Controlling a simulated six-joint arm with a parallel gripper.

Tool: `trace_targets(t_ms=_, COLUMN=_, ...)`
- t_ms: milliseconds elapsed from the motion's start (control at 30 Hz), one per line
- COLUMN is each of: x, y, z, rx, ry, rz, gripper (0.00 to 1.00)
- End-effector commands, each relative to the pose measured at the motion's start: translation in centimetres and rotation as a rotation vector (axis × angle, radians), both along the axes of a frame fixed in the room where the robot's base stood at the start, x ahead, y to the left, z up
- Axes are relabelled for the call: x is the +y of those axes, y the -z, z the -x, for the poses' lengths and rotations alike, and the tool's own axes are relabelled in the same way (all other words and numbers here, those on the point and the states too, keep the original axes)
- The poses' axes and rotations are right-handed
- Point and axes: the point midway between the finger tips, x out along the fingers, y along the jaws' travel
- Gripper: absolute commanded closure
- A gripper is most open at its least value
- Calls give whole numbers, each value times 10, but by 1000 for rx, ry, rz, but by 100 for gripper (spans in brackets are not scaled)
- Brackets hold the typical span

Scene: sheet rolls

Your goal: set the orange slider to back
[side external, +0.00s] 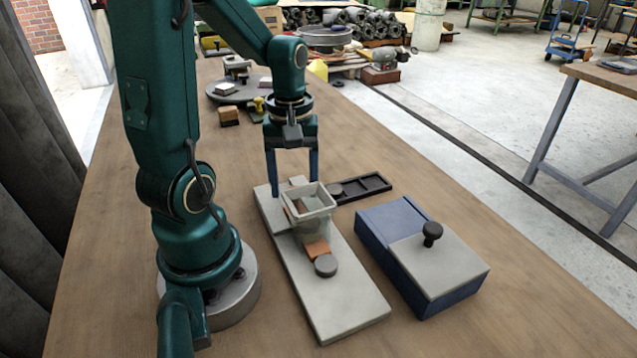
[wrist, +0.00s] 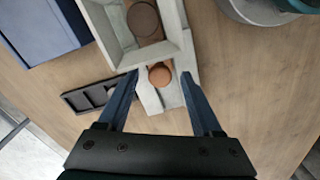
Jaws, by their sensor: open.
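The orange slider (side external: 317,250) lies on a long grey board (side external: 345,300). Its front part shows before an open-topped, pale square frame (side external: 320,211), beside a grey round disc (side external: 326,265). More orange shows through the frame, which hides the middle of the slider. In the wrist view an orange round knob (wrist: 160,75) stands just behind the frame (wrist: 178,52). My gripper (side external: 293,188) is open and empty over the back part of the board. Its fingers (wrist: 160,80) point down either side of the knob in the wrist view; I cannot tell their height above it.
A blue box (side external: 400,250) with a grey lid and black knob (side external: 432,234) stands right of the board. A dark compartment tray (side external: 368,187) lies behind it. A turntable (side external: 236,92) and small blocks are farther back. The front right table is clear.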

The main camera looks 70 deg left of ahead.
Motion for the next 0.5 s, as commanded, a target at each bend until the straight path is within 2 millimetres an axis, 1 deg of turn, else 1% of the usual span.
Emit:
trace_targets(t_ms=33, x=0, y=0, z=0, rx=0, ry=0, rz=0, gripper=33)
trace_targets(t_ms=67, x=0, y=0, z=0, rx=0, ry=0, rz=0, gripper=41)
trace_targets(t_ms=100, x=0, y=0, z=0, rx=0, ry=0, rz=0, gripper=56)
trace_targets(t_ms=167, x=0, y=0, z=0, rx=0, ry=0, rz=0, gripper=79)
trace_targets(t_ms=200, x=0, y=0, z=0, rx=0, ry=0, rz=0, gripper=94)
trace_targets(t_ms=233, x=0, y=0, z=0, rx=0, ry=0, rz=0, gripper=100)
trace_targets(t_ms=500, x=0, y=0, z=0, rx=0, ry=0, rz=0, gripper=100)
